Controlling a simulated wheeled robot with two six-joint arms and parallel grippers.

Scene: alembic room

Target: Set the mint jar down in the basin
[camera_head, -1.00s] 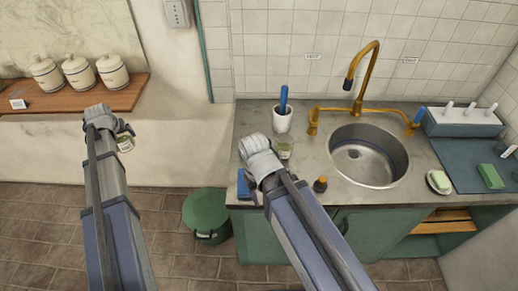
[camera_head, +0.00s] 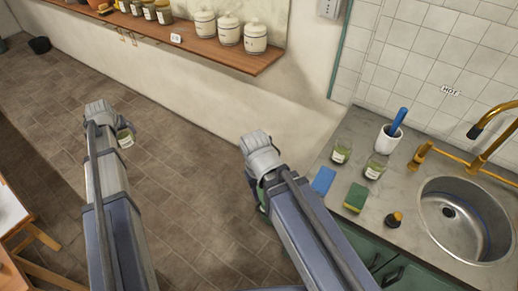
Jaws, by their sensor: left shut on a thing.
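My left gripper (camera_head: 121,126) is shut on a small glass jar (camera_head: 126,140) with a pale label and greenish contents. It holds the jar over the brown floor, well left of the counter. The label is too small to read, so I cannot confirm that it is the mint jar. The round steel basin (camera_head: 452,232) is sunk in the counter at the right and looks empty. My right gripper (camera_head: 262,146) is in front of the counter's left end; its fingers are hidden, so I cannot tell its opening.
Two similar jars, the left one (camera_head: 341,153) and the right one (camera_head: 375,167), stand on the counter (camera_head: 410,205). Near them are a blue cloth (camera_head: 323,181), a green sponge (camera_head: 356,198), a white cup (camera_head: 387,140) and a dark bottle (camera_head: 394,219). A brass faucet (camera_head: 478,160) overhangs the basin.

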